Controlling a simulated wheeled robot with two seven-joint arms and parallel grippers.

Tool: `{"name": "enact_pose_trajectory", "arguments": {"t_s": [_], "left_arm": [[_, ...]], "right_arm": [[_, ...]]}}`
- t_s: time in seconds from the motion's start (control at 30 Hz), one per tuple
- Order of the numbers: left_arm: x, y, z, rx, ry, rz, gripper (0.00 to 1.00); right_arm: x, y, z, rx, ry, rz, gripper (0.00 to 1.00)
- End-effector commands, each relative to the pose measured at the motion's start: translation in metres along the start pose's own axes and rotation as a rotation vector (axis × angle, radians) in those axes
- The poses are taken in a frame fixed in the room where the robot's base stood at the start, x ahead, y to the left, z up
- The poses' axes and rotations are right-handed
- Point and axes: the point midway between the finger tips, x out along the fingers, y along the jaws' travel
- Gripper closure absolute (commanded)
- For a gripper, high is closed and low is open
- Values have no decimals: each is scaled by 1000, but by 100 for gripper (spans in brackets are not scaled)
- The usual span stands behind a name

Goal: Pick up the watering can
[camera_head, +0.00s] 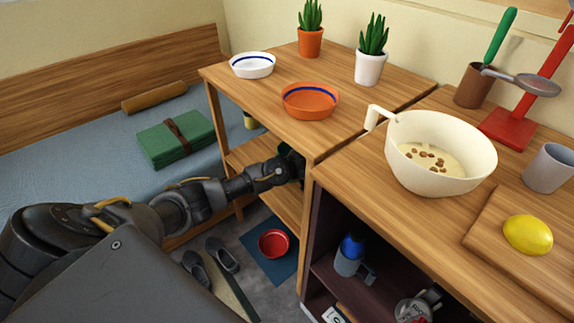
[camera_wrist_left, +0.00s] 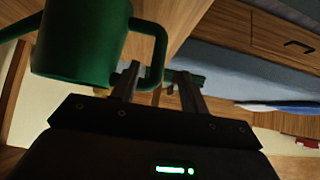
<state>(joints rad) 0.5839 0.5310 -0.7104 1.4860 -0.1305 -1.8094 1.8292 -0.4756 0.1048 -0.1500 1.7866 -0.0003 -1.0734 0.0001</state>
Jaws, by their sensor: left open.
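The green watering can (camera_wrist_left: 80,42) fills the upper left of the left wrist view, tilted in that picture. Its handle (camera_wrist_left: 160,45) loops out to the right and reaches down between the two fingers of my left gripper (camera_wrist_left: 158,76). The fingers are apart; I cannot tell whether either touches the handle. In the head view my left arm reaches into the shelf under the wooden top, and the gripper end is mostly hidden in shadow. A small dark green patch (camera_head: 284,149) beside it may be part of the can. My right gripper is not in view.
The shelf top above my left arm carries an orange bowl (camera_head: 310,101), a white bowl (camera_head: 252,65) and two potted plants. A cream pot (camera_head: 440,152) stands on the right counter. A red bowl (camera_head: 274,243) sits on the floor; a bed (camera_head: 90,150) is at left.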

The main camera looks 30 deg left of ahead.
Motion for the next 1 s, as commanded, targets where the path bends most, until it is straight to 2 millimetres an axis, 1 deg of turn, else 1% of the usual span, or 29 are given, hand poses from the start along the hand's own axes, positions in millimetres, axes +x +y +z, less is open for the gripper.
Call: {"name": "enact_pose_trajectory", "arguments": {"t_s": [0.03, 0.17, 0.27, 0.4, 0.5, 0.6, 0.8, 0.87, 1.0], "left_arm": [[5, 0, 0, 0, 0, -2, 56], [8, 0, 1, 0, 0, -1, 56], [21, 0, 3, 2, 0, -3, 56], [42, 1, 6, 1, 0, -3, 56], [53, 1, 6, 2, 0, -1, 56], [58, 2, 6, 1, 0, 0, 56], [58, 2, 5, 1, -1, 1, 56], [58, 2, 5, 1, -1, 1, 62], [58, 2, 5, 1, -1, 1, 81]], "right_arm": [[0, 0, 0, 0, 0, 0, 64], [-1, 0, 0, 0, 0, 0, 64], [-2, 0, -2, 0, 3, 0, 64], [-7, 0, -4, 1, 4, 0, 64], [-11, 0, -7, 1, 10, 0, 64], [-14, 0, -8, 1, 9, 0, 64], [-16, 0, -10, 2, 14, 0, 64], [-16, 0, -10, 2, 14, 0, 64], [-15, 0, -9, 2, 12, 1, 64]]}}
